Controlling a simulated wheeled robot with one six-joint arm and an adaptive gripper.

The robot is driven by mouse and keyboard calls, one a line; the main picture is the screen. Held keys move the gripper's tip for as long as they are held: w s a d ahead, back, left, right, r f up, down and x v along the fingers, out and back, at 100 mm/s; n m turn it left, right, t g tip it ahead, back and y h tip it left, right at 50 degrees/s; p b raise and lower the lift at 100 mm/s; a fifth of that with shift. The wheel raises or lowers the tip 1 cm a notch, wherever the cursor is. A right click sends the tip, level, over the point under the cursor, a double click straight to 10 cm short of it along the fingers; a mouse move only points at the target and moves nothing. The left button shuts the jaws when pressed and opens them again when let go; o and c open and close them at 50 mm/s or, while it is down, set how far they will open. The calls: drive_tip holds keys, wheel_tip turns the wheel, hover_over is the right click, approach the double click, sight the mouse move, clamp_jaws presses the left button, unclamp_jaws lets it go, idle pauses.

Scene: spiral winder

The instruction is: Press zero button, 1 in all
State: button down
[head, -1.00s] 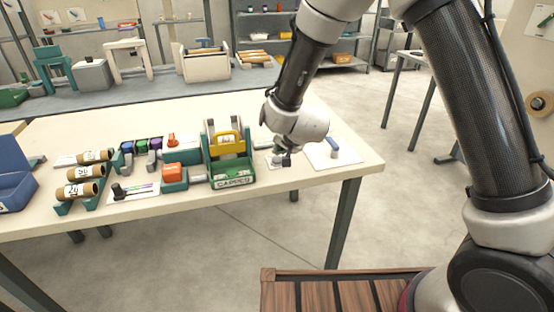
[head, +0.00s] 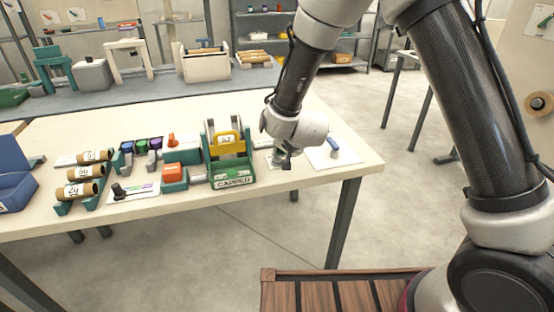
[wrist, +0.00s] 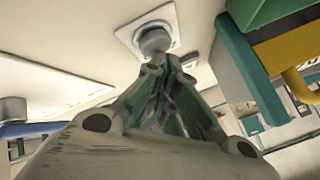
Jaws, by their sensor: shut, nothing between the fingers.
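In the wrist view a round grey button (wrist: 155,39) sits on a small white square plate (wrist: 135,32), which I take for the zero button. My gripper (wrist: 154,68) is shut and empty, its fingertips right at the near side of the button. I cannot tell whether they touch it or whether it is pressed down. In the head view my gripper (head: 287,163) points down over the right part of the table, just right of the green holder. There the button is mostly hidden behind it, and any label on it is not legible.
A green holder (head: 233,181) with a yellow part (head: 229,143) stands close on the left. A blue handle (head: 334,144) on a white sheet (head: 322,160) lies on the right. An orange block (head: 173,172) and cardboard rolls (head: 78,190) are further left. The table's front-right area is clear.

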drive_tip(key=shift+f, duration=0.3)
drive_tip(key=shift+r, duration=0.1)
idle(0.4)
drive_tip(key=shift+r, duration=0.75)
drive_tip(key=shift+r, duration=2.5)
